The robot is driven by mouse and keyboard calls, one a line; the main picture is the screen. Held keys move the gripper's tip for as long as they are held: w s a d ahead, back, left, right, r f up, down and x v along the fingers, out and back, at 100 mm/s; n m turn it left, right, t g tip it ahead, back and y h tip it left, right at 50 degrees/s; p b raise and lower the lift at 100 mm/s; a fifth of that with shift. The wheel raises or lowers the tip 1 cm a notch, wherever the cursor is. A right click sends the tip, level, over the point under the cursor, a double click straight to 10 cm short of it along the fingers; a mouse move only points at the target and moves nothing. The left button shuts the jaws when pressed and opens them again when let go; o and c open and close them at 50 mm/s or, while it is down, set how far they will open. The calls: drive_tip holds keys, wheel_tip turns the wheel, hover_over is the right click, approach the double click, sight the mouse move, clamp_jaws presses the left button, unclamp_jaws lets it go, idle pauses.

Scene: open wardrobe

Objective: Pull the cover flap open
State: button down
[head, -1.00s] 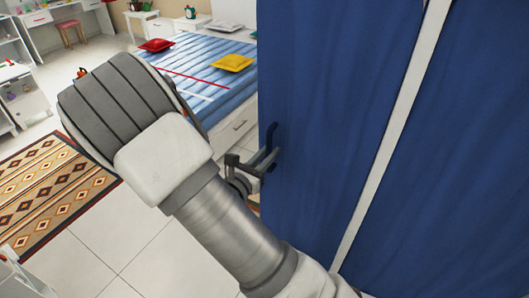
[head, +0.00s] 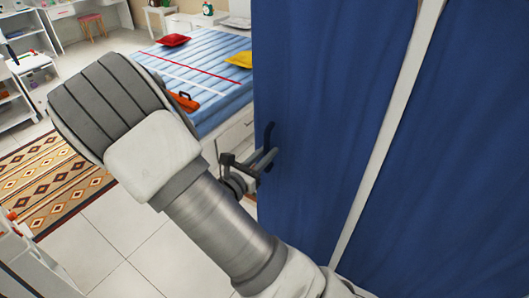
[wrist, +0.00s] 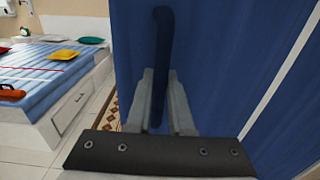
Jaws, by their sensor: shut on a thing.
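The cover flap (head: 325,90) is a tall blue fabric-like panel on the left side of the wardrobe, with a dark upright handle (head: 270,138) near its left edge. My gripper (head: 262,165) is at that handle, at the flap's left edge. In the wrist view my gripper (wrist: 160,95) has its two grey fingers on either side of the handle (wrist: 163,45), shut on its lower part. The handle's upper part stands out above the fingers. A pale strip (head: 388,135) runs between the flap and the second blue panel (head: 465,150).
A bed (head: 205,70) with blue bedding and cushions stands behind, left of the flap. An orange-red object (head: 183,102) lies on it. A patterned rug (head: 50,185) and a white shelf unit (head: 20,250) are at the left. Tiled floor is clear between.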

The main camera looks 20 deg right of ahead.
drive_tip(key=shift+s+d, duration=0.1)
drive_tip(key=shift+d, duration=0.05)
drive_tip(key=c, duration=0.8)
unclamp_jaws()
drive_tip(key=v, duration=1.7)
drive_tip(key=shift+a+b, duration=0.25)
drive_tip(key=shift+b, duration=0.2)
drive_tip(key=shift+s, duration=0.1)
